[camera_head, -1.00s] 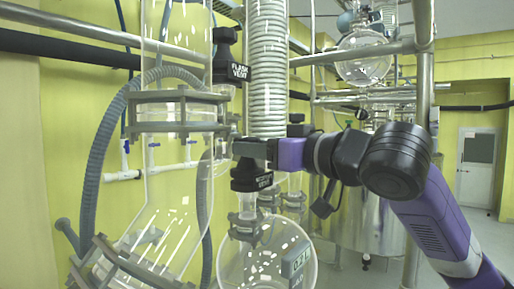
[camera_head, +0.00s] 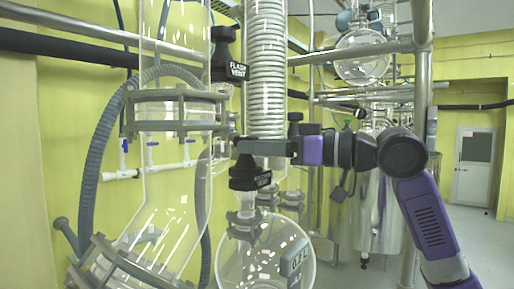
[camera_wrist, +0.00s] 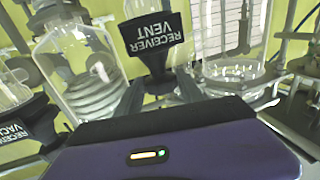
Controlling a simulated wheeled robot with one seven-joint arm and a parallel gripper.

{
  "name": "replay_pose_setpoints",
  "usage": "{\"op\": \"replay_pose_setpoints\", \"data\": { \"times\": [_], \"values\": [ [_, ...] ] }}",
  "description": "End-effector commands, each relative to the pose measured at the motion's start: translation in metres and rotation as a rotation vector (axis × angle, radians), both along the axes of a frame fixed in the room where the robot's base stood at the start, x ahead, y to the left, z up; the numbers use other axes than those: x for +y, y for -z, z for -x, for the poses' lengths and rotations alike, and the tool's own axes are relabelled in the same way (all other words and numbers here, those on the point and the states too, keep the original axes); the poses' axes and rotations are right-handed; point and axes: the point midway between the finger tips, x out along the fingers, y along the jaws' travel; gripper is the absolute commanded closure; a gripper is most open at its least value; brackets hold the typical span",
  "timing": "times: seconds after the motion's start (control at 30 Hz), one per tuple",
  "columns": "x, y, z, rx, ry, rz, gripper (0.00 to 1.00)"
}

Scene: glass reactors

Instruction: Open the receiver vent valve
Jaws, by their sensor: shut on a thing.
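The receiver vent valve has a black handle with a white-lettered label (camera_head: 250,182), above the clear round receiver flask (camera_head: 262,262). In the wrist view my gripper's fingers (camera_wrist: 157,92) lie on both sides of the handle's narrow lower part. The valve's inner opening cannot be seen.
A similar black FLASK VENT valve (camera_head: 229,69) stands above left. A RECEIVER VACUUM valve (camera_wrist: 22,125) shows at the wrist view's left edge. Glass vessels, a coiled condenser (camera_head: 267,70) and metal rails (camera_head: 370,48) crowd close around; the floor at right is open.

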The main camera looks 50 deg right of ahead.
Motion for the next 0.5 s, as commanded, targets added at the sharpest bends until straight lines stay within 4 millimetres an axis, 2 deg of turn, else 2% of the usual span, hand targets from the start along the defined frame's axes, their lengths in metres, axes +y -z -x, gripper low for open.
{"op": "replay_pose_setpoints", "data": {
  "times": [0.2, 0.5],
  "values": [
    [-0.0047, -0.0006, -0.0024, -0.003, -0.155, -0.006, 0.96],
    [-0.0074, -0.0007, -0.0037, -0.001, -0.282, -0.002, 0.96]
  ]
}}
